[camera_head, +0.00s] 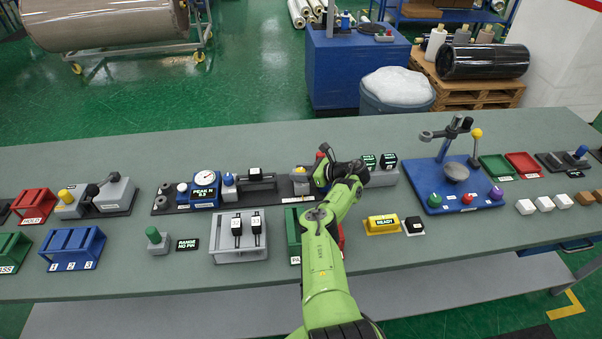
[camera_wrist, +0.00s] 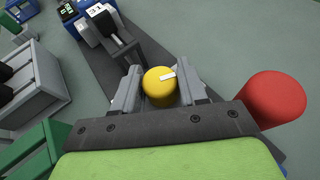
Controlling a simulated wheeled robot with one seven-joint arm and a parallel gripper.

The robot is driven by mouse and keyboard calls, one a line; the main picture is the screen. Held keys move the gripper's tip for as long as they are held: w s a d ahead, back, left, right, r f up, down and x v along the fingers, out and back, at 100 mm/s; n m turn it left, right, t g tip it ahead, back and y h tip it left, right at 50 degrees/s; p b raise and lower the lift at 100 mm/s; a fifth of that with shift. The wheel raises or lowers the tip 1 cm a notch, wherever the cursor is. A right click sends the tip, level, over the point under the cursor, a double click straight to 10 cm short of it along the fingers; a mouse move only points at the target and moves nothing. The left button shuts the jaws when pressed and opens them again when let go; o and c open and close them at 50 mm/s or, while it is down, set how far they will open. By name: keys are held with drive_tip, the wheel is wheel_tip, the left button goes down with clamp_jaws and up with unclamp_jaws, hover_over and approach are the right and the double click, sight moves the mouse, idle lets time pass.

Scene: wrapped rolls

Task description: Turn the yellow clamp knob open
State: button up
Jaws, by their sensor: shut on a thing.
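The yellow clamp knob (camera_wrist: 158,86) sits between the two grey fingers of my gripper (camera_wrist: 160,92) in the wrist view. The fingers are closed against its sides. A white pointer mark on its top points right and slightly up in that view. The knob stands at the end of a dark base strip.
A red knob (camera_wrist: 272,98) stands close to the right of my gripper in the wrist view. A green bin (camera_wrist: 38,153) and a grey rack (camera_wrist: 35,88) are on the left. In the head view, a yellow READY block (camera_head: 382,230) lies right of my arm.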

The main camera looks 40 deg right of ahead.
drive_tip(key=o, duration=1)
drive_tip(key=shift+r, duration=0.1)
drive_tip(key=shift+c, duration=0.2)
drive_tip(key=v, duration=0.7)
drive_tip(key=shift+s+d+r, duration=0.15)
drive_tip(key=shift+s+d, duration=0.05)
drive_tip(key=shift+s, duration=0.05)
drive_tip(key=p+v, duration=0.8)
drive_tip(key=shift+p, duration=0.4)
drive_tip(key=shift+a, duration=0.1)
